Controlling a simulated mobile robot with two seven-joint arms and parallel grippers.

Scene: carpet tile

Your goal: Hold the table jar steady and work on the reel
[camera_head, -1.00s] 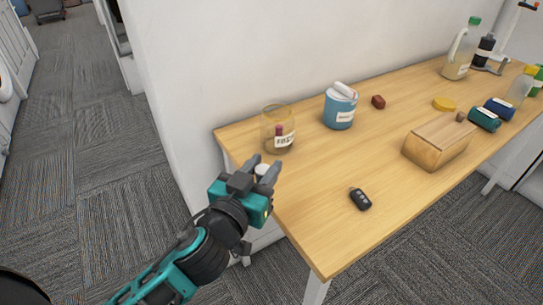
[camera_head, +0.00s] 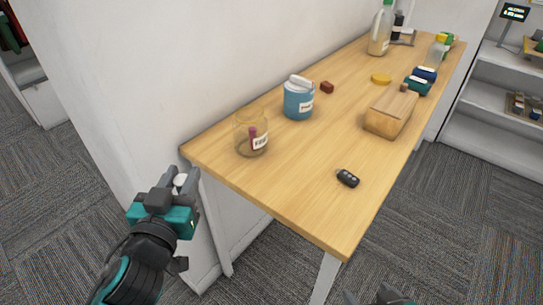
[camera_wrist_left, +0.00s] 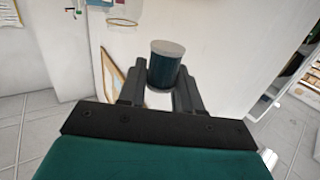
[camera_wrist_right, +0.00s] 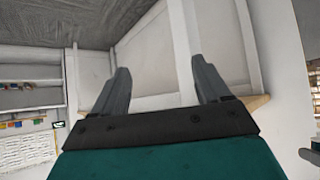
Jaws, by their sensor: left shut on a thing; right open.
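The table jar (camera_head: 250,136), clear glass with a white label and a dark red item inside, stands upright near the table's left end. My left gripper (camera_head: 179,183) is off the table's left end, apart from the jar. It is shut on a dark teal cylinder with a pale flat top (camera_wrist_left: 165,64), which looks like the reel. In the head view only its pale top shows between the fingers. My right gripper (camera_wrist_right: 160,85) is open and empty. In the head view only a bit of it (camera_head: 388,294) shows at the bottom edge, beyond the table's front edge.
On the wooden table (camera_head: 300,205) are a blue tub (camera_head: 298,102), a small red block (camera_head: 327,87), a black key fob (camera_head: 348,178), a wooden box (camera_head: 391,112), a yellow lid (camera_head: 381,79), dark rolls (camera_head: 418,86) and bottles (camera_head: 380,35). The near left tabletop is clear.

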